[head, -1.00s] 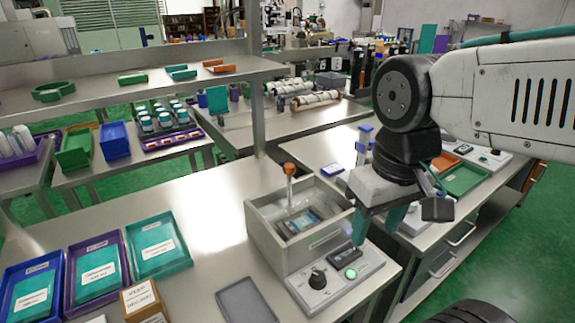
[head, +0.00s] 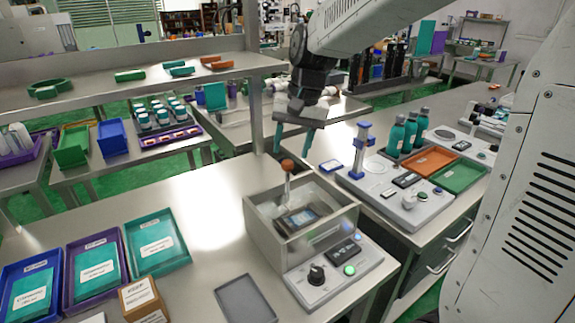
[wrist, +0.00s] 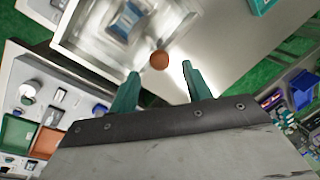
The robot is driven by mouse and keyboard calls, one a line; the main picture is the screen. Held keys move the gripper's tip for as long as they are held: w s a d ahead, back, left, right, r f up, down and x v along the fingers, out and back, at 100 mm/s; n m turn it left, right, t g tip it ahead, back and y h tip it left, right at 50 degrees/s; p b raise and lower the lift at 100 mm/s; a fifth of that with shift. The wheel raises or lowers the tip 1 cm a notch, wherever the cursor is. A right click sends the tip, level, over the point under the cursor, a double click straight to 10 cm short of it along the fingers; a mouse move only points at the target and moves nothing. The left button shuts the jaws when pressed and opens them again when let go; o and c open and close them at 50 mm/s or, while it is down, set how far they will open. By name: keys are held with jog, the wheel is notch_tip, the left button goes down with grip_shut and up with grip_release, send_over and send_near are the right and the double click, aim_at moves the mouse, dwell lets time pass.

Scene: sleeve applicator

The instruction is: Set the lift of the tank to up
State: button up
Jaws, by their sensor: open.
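The tank (head: 272,240) is a grey open-topped box on the bench, with a control panel (head: 330,275) at its front holding a black knob, a small display and a lit green button. The lift (head: 288,183) is a thin upright rod with an orange ball knob (head: 288,165) on top, rising from the tank's back left. A dark item with a blue face lies inside the tank. My gripper (head: 292,143) is open and empty, above and behind the ball knob, teal fingers pointing down. In the wrist view, the orange knob (wrist: 160,60) shows just beyond and between the fingertips (wrist: 162,78).
A shelf (head: 130,85) and its post (head: 257,110) stand left of the gripper. A blue-and-white post device (head: 361,150) and teal bottles (head: 403,133) stand to the right. Teal, purple and blue trays (head: 97,268) lie at left; a grey tray (head: 245,300) lies in front.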

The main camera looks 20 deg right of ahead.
aim_at(289, 160)
jog(key=f, duration=0.2)
jog(key=a+f, duration=0.1)
jog(key=f, duration=0.2)
jog(key=shift+w+f, duration=0.15)
jog(key=shift+f, duration=0.15)
